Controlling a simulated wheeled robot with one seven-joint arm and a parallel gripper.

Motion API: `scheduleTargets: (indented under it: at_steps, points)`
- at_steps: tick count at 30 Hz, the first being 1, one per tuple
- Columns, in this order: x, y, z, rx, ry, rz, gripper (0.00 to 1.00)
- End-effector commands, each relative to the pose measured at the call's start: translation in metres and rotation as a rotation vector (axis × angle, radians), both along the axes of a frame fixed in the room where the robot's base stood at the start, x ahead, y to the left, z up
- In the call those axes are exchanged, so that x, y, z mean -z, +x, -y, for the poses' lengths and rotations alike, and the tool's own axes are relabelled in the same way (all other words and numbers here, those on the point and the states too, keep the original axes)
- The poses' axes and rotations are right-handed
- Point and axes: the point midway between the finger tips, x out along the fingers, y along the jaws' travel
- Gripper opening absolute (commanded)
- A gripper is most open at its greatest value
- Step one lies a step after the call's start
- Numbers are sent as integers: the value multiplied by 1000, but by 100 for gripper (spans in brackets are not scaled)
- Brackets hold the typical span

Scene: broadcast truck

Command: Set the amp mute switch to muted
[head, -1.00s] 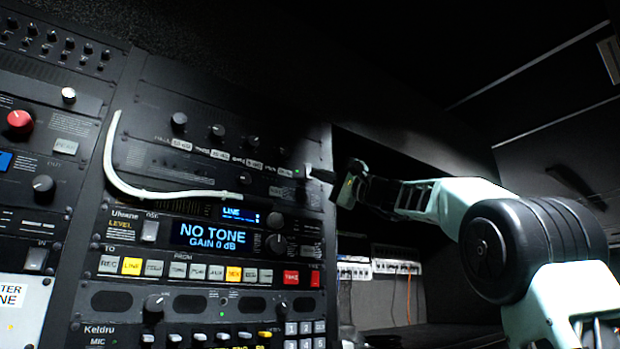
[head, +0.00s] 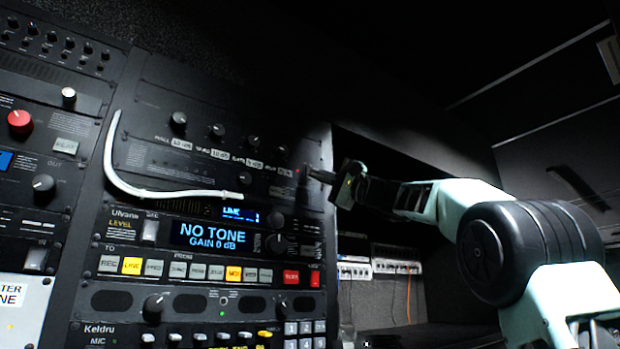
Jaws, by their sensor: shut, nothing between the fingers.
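The amp panel (head: 200,150) is the dark unit in the upper part of the rack, with several knobs and small labelled displays. A small light (head: 297,171) near its right edge glows red. The switch beside this light is too small and dark to make out, so I cannot read its position directly. My gripper (head: 314,175) is shut and empty, coming in from the right. Its fingertips are at the panel's right edge, just right of the red light. I cannot tell whether they touch the panel.
A pale cable (head: 125,185) hangs across the rack's left side below the knobs. A display (head: 210,235) reading NO TONE and rows of buttons sit beneath. Right of the rack is a dark recess with small white units (head: 398,267) and hanging cables.

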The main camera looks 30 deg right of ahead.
Motion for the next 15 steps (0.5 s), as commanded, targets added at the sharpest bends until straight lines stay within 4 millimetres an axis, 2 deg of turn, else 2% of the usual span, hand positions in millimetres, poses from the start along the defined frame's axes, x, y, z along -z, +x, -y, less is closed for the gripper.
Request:
scheduleTargets:
  at_steps: [7,15]
  points:
    - [0,-12,0,0,-1,2,0]
    - [-2,-13,0,0,-1,1,0]
